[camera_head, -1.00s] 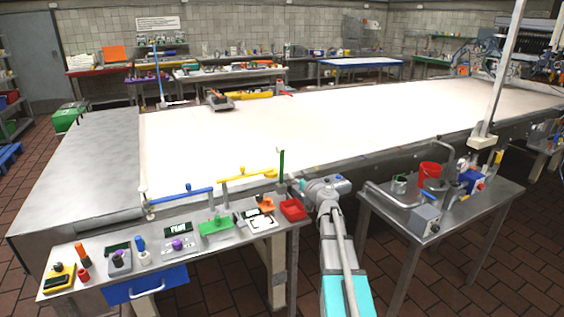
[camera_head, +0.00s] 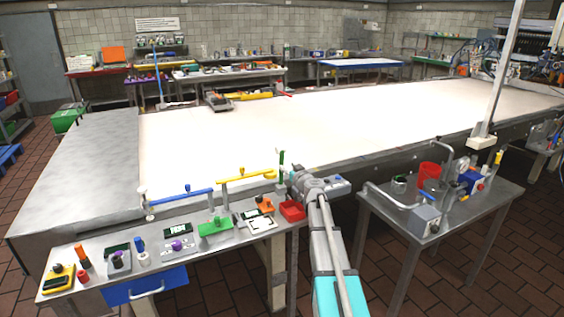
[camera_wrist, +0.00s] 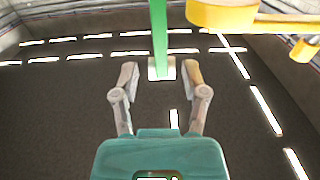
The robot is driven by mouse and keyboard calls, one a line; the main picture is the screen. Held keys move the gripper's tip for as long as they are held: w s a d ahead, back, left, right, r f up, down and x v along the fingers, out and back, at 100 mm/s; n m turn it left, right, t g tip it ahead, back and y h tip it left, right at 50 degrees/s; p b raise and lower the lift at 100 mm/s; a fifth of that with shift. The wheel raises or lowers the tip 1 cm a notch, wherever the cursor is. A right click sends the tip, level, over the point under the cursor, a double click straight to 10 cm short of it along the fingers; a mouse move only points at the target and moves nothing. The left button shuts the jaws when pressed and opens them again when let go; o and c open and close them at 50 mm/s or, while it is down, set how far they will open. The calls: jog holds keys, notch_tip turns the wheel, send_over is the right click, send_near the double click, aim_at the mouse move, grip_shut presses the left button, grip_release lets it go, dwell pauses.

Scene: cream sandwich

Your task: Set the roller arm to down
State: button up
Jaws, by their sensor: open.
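Several coloured arms stand along the belt's near edge. A green arm (camera_head: 281,158) stands upright, a yellow arm (camera_head: 245,175) and a blue arm (camera_head: 182,194) lie about level. I cannot tell for sure which is the roller arm. In the wrist view, the green arm (camera_wrist: 158,32) runs down from the top edge to a small pale block (camera_wrist: 162,69) that appears between the fingertips of my open gripper (camera_wrist: 163,74). Contact cannot be told. Part of the yellow arm (camera_wrist: 222,14) shows at upper right. In the head view my gripper is mostly hidden beside the green arm's lower part.
A red bin (camera_head: 292,211) sits just below my wrist on the near bench (camera_head: 190,262). That bench holds several controls and tools. A right-hand table (camera_head: 470,213) carries a red cup (camera_head: 429,174) and bent pipes. The pale belt (camera_head: 300,125) is mostly clear.

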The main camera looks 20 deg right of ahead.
aim_at(282, 161)
jog(key=shift+w+a, duration=0.1)
jog(key=shift+w, duration=3.05)
jog(key=shift+c, duration=0.2)
grip_shut()
